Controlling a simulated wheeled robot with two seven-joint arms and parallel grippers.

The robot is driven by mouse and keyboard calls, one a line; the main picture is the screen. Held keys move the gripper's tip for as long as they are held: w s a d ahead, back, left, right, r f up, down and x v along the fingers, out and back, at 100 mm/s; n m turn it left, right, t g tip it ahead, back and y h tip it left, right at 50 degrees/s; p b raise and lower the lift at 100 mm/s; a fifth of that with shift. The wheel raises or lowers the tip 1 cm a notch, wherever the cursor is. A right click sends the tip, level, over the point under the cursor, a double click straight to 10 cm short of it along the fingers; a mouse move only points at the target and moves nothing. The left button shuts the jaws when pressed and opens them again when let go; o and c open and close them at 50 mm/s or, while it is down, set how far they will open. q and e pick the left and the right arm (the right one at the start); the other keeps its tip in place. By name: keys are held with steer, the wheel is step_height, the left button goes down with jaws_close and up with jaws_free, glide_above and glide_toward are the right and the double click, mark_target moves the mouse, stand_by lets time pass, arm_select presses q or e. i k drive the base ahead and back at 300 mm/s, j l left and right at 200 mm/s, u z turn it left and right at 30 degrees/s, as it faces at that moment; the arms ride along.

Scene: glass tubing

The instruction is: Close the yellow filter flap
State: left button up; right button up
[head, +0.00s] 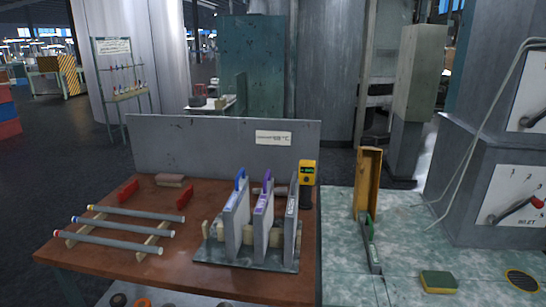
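A yellow-orange flap (364,180) stands upright and open at the left part of the green mottled counter (405,213). It looks like a tall, narrow, shallow tray with raised sides. A narrow grey strip with a green part (369,230) runs from its foot toward the front of the counter. Whether the strip is joined to the flap is too small to tell. Neither of my grippers is in view.
A brown table (190,273) at left bears glass tubes (107,242) on wooden rests and a rack of grey plates (238,220). A yellow device (308,167) stands behind it. A sponge (439,282) and a round yellow-rimmed grate (521,280) lie on the counter, beside a grey cabinet (480,170).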

mark_target(370, 158)
steer(key=i+l+z, duration=0.15)
steer(key=l, duration=0.25)
steer(key=i+l+z, duration=0.15)
steer(key=l, duration=0.25)
steer(key=i+l+z, duration=0.15)
steer(key=i+l, duration=0.1)
steer(key=l, duration=0.1)
